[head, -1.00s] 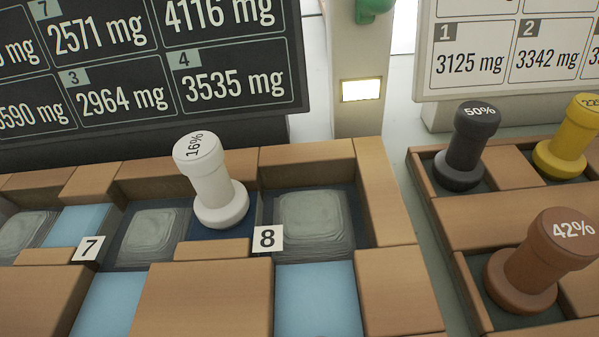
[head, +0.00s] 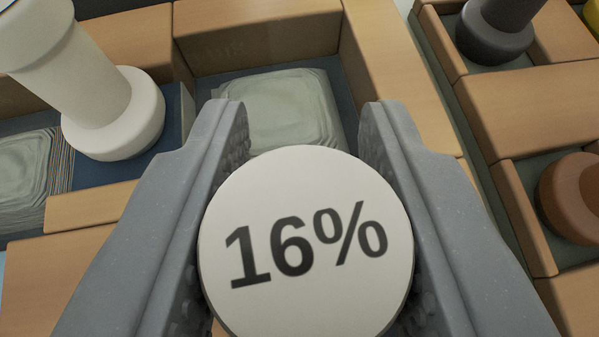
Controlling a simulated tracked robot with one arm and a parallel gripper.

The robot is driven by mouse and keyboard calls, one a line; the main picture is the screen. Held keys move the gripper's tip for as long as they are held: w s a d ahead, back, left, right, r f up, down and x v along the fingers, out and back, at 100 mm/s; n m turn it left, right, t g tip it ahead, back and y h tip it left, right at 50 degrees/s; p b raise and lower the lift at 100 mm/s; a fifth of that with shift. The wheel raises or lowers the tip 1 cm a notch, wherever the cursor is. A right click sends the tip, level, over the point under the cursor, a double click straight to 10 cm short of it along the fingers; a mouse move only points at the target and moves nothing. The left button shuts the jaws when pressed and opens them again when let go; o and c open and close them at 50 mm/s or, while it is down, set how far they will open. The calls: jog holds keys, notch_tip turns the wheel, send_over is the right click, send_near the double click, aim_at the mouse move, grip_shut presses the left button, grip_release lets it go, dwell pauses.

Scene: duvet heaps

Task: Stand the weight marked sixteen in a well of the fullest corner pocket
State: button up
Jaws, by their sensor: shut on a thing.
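My gripper (head: 308,105) is shut on a white weight marked 16% (head: 306,240), low in the middle of the picture. I look down on its round top; its stem and foot are hidden, so I cannot tell how high it is held. Another white weight (head: 110,115) stands in a dark blue well at the left, with its top cut off by the picture edge. A grey-green folded pad (head: 285,105) lies in the compartment ahead, beyond the fingertips. A second pad (head: 25,175) lies left of the standing weight.
Wooden walls (head: 260,35) bound the compartments. At the right, a separate wooden rack (head: 525,100) holds a dark weight (head: 490,35) and a brown weight (head: 575,195). A yellow weight (head: 593,20) is barely in view at the top right edge.

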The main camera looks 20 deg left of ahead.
jog(key=o, duration=1.1)
